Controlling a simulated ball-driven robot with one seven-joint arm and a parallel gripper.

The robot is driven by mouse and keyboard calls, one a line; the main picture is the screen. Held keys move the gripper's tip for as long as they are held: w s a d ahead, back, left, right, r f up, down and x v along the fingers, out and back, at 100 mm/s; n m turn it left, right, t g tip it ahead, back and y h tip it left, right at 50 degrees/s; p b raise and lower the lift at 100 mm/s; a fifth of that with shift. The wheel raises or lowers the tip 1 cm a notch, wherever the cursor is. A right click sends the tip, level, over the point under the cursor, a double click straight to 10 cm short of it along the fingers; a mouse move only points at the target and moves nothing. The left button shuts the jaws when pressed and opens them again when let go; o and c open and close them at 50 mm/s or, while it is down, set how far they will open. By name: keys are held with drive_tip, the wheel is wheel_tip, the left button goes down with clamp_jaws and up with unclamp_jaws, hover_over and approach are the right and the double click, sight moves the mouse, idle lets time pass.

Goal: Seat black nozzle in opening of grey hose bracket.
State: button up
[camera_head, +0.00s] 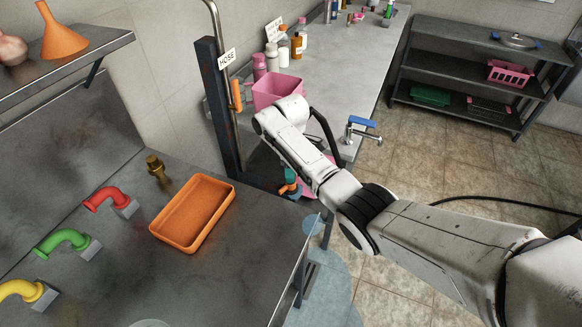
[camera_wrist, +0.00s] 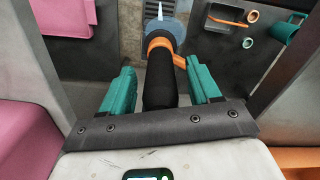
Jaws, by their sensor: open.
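My gripper (camera_wrist: 162,88) has two teal fingers that stand apart. A black cylindrical nozzle (camera_wrist: 159,82) with an orange collar and side lever lies between them in the wrist view. A gap shows beside each finger, so it is not clamped. In the head view, my gripper (camera_head: 289,182) is low by the dark post, beyond the steel counter's edge, with its teal and orange parts partly hidden by my arm. The post (camera_head: 215,100) carries a white HOSE label (camera_head: 227,58). I cannot pick out the grey bracket or its opening with certainty.
A pink bin (camera_head: 277,90) and bottles stand on the back counter. An orange tray (camera_head: 205,222), a brass fitting (camera_head: 155,168) and coloured pipe elbows (camera_head: 105,200) are on the near counter. A bluish patch (camera_head: 335,290) lies on the floor below the counter edge.

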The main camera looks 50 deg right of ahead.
wheel_tip(320, 180, up, 11)
drive_tip(key=shift+f, duration=0.1)
idle(0.6)
idle(0.6)
